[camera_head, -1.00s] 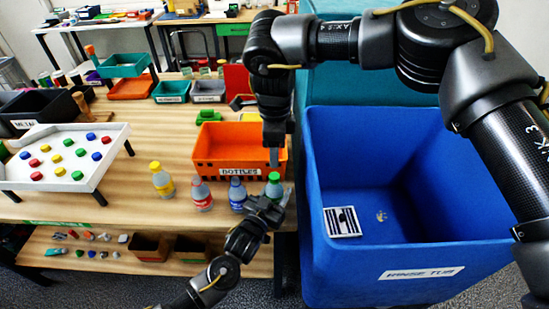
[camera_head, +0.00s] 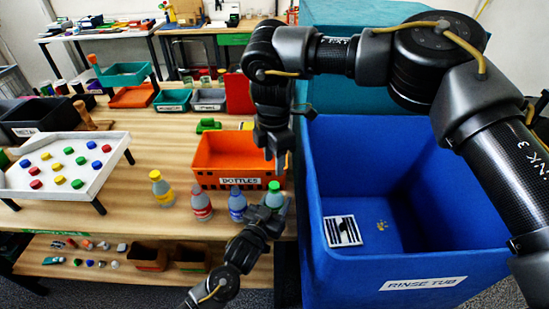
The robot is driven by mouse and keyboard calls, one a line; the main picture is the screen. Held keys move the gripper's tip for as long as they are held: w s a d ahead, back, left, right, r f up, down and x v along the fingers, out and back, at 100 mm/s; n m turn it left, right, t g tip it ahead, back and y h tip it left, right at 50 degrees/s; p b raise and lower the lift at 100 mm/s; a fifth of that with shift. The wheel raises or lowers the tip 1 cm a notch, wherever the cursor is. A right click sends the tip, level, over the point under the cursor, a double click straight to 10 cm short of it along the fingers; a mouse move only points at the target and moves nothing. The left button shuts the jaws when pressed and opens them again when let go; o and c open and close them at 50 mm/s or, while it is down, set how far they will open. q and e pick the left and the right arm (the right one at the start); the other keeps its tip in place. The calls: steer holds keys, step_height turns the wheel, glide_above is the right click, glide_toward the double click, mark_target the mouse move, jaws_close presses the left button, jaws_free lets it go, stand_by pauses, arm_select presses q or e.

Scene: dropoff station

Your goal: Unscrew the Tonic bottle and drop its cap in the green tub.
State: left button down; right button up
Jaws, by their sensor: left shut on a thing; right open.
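Four bottles stand in a row at the table's front edge, with yellow (camera_head: 162,190), red (camera_head: 201,203), blue (camera_head: 237,205) and green (camera_head: 274,187) caps. Their label names are too small to read, so I cannot tell which is Tonic. My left gripper (camera_head: 266,211) is shut on the green-capped bottle (camera_head: 275,200), low on its body; the cap sits on top. My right gripper (camera_head: 275,152) is open, pointing down above that cap and apart from it. A large teal-green tub (camera_head: 375,85) stands behind the blue bin, its inside mostly hidden by my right arm.
The blue bin labelled RINSE TUB (camera_head: 420,285) stands right of the table, holding a striped card (camera_head: 342,231). An orange BOTTLES crate (camera_head: 213,180) stands behind the bottles. A white tray (camera_head: 95,192) with coloured pieces is left. Small teal bins (camera_head: 172,100) stand farther back.

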mark_target(275, 185)
steer(key=m, duration=1.4)
steer(key=shift+m, duration=0.4)
steer(key=m, duration=0.4)
steer(key=shift+d, duration=0.1)
steer(key=shift+m, duration=0.3)
steer(key=shift+f, duration=4)
jaws_close()
